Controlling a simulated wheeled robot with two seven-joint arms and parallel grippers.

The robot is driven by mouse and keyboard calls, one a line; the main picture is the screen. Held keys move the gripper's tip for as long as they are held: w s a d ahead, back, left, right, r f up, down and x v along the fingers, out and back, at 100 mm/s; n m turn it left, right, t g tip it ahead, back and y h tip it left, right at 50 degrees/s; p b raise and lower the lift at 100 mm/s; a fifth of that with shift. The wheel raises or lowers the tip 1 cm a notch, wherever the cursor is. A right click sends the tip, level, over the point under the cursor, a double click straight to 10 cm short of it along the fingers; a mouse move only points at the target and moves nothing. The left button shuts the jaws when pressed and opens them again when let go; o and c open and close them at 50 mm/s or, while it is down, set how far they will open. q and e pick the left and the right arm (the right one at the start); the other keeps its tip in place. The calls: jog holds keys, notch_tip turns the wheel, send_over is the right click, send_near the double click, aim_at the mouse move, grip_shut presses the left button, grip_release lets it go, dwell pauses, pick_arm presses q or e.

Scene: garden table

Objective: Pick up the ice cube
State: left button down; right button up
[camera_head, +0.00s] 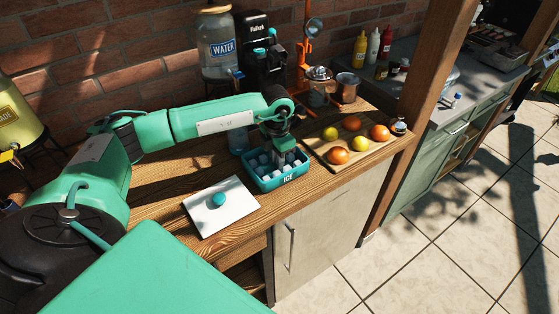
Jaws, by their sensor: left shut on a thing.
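An ice bucket (283,181), a teal box marked "ICE", stands near the front edge of the wooden table and holds several pale ice cubes (263,169). My left gripper (286,157) points down into the box from above and is shut on an ice cube. The held cube is mostly hidden by the fingers, and I cannot tell whether it is clear of the others. My right gripper is not in view.
A white lid (232,211) with a teal knob lies left of the box. A cutting board (357,158) with oranges and lemons lies to its right. A water dispenser (217,60), a black machine (259,50) and an orange press (305,60) stand behind. A wooden post (413,100) rises at the right.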

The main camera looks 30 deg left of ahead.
pick_arm(q)
notch_tip(320, 180, up, 20)
jog(key=b, duration=0.4)
dwell(0.3)
